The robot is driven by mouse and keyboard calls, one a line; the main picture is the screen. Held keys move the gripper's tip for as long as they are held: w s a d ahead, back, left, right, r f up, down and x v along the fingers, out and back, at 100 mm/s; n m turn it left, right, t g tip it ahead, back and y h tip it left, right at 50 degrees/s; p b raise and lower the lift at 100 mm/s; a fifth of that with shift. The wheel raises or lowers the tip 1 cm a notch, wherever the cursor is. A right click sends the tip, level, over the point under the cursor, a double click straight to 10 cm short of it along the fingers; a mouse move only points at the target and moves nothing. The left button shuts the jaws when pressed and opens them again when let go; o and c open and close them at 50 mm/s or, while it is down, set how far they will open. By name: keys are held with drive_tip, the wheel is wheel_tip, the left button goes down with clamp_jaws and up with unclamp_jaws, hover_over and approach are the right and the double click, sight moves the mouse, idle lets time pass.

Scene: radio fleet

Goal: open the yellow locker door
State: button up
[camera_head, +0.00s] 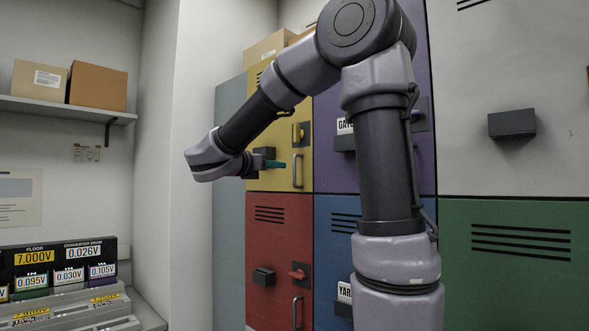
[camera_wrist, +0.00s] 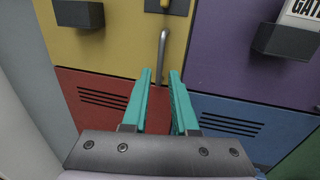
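The yellow locker door (camera_head: 265,180) is in the upper row in the head view and appears shut. A yellow latch knob on a dark plate (camera_head: 299,134) sits above the handle. My gripper (camera_head: 284,165), with teal fingers, is left of the handle in the head view. In the wrist view my gripper (camera_wrist: 159,75) is open, with nothing visibly held.
A red door (camera_head: 270,235) is below, a purple door (camera_head: 325,175) to the right, and a blue door (camera_head: 330,225) at lower right. A dark box (camera_wrist: 79,14) projects from the yellow door at left. Boxes (camera_head: 268,46) stand on top. A white wall (camera_head: 190,220) is at left.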

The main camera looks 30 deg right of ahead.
hover_over(294, 185)
drive_tip(key=shift+w+d, duration=0.2)
drive_tip(key=shift+w, duration=0.1)
clamp_jaws()
idle(1.5)
